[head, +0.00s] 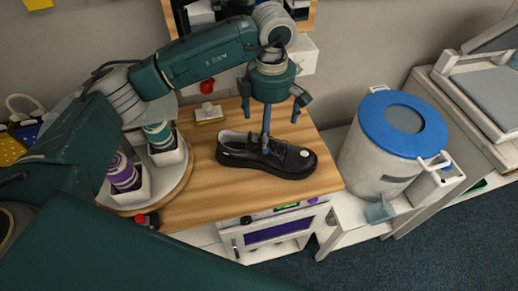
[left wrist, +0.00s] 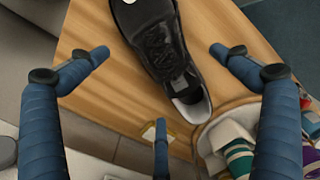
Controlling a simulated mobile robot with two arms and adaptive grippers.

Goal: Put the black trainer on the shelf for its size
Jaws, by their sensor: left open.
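The black trainer (head: 235,158) lies on the wooden tabletop (head: 190,212), toe to the right, with a round white mark on the toe. In the left wrist view the trainer (left wrist: 150,45) points its toe up and its heel opening down and right; a small grey patch shows on the tongue. My left gripper (head: 268,128) is above the trainer with its fingers spread, holding nothing. One finger overlaps the shoe in the head view; I cannot tell whether it touches. The gripper also shows in the left wrist view (left wrist: 160,77). My right gripper is not seen. No size is readable.
A round white tray (head: 185,180) with purple and teal items stands left of the trainer. A small yellowish block with a knob (head: 209,115) lies behind it. A blue-lidded bin (head: 375,160) stands at the right. A wooden-edged rack (head: 310,15) is at the back.

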